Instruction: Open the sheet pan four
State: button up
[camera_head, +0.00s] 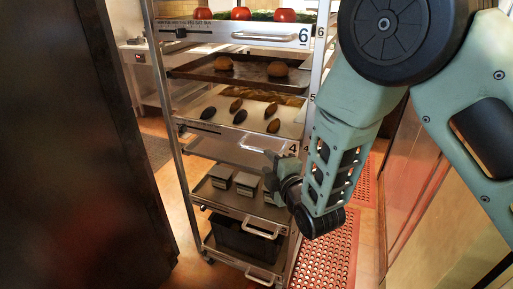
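The sheet pan marked 4 (225,137) is in the middle of the tall metal rack. Its light front bears the number at its right end. Several dark, oval foods lie on the pan surface above that front. My gripper (272,166) is just below the right part of this front, close to the number. I cannot tell whether it touches the pan or its handle. The fingers are small and partly blend with the rack, so their opening is unclear.
Above is a dark tray (245,72) with buns, and the pan marked 6 (240,34) with tomatoes. Below are a tray with small boxes (220,178) and a black bin (240,238). A dark panel (75,150) stands left; red perforated mats (330,255) lie on the floor.

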aim_at(258, 152)
jog(key=p+x, duration=0.1)
jog(key=x, duration=0.7)
jog(key=shift+w+a+p, duration=0.15)
jog(key=shift+w+p, duration=0.15)
jog(key=shift+w, duration=0.1)
grip_shut()
